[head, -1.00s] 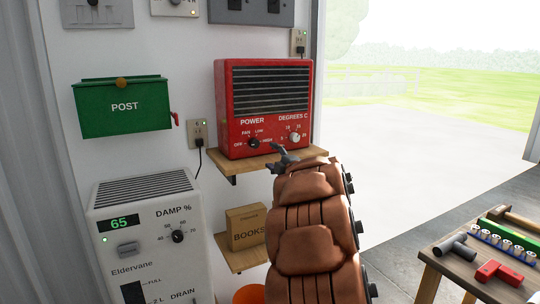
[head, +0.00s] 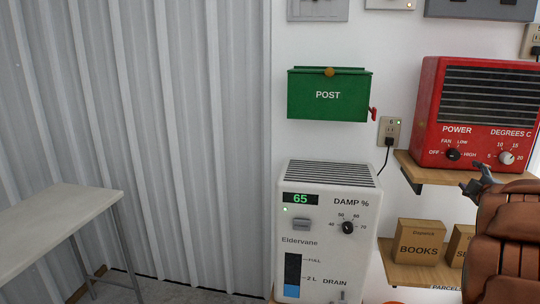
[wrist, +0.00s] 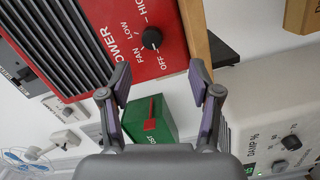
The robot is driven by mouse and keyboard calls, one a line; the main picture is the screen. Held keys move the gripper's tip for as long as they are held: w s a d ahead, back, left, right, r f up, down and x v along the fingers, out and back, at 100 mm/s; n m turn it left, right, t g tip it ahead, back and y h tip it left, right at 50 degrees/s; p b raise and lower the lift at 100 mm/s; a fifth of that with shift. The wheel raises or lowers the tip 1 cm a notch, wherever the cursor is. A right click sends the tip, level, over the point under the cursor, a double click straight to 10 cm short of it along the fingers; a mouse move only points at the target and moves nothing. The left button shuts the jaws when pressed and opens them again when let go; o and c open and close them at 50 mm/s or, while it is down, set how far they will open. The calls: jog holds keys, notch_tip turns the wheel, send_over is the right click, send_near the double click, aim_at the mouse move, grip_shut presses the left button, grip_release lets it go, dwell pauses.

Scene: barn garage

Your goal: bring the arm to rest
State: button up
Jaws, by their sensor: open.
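My arm, with brown padded covers (head: 505,240), reaches up at the right edge of the head view. My gripper (head: 480,178) is at its far end, in front of the red heater (head: 485,95), just below and right of its power knob (head: 453,154). In the wrist view my gripper (wrist: 161,82) has its two fingers spread wide with nothing between them. The red heater (wrist: 95,45) and its power knob (wrist: 152,38) show beyond the fingertips there. Most of the arm's lower part is outside the head view.
The heater stands on a wooden shelf (head: 424,175). Below are a books box (head: 417,242) and another box. A white dehumidifier (head: 325,235) stands left of the shelves, under a green post box (head: 328,97). A pale table (head: 60,215) is at far left, by corrugated wall.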

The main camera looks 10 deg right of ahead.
jog(key=s+a+f+m+g+y, duration=0.1)
jog(key=s+a+f+m+g, duration=0.3)
jog(key=a, duration=0.5)
jog(key=s+a+f+m+g+y, duration=0.1)
jog(key=s+a+f+m+g, duration=0.2)
jog(key=s+a+f, duration=0.4)
jog(key=s+a+f+m+g, duration=0.3)
jog(key=a+f+g, duration=0.15)
jog(key=a, duration=0.55)
jog(key=s+a+f+g+y, duration=0.3)
jog(key=s+a, duration=0.7)
jog(key=s+a+f+g+y, duration=0.2)
jog(key=s+a+f+g, duration=0.1)
jog(key=s+a, duration=0.7)
jog(key=s+r+p, duration=0.2)
jog(key=r+p, duration=0.8)
jog(key=s+a+r+p, duration=0.1)
jog(key=s+r+p, duration=0.1)
jog(key=r+p, duration=0.7)
notch_tip(320, 180, up, 2)
jog(key=shift+a+r+p, duration=0.15)
jog(key=shift+r+p, duration=0.05)
jog(key=shift+p, duration=0.2)
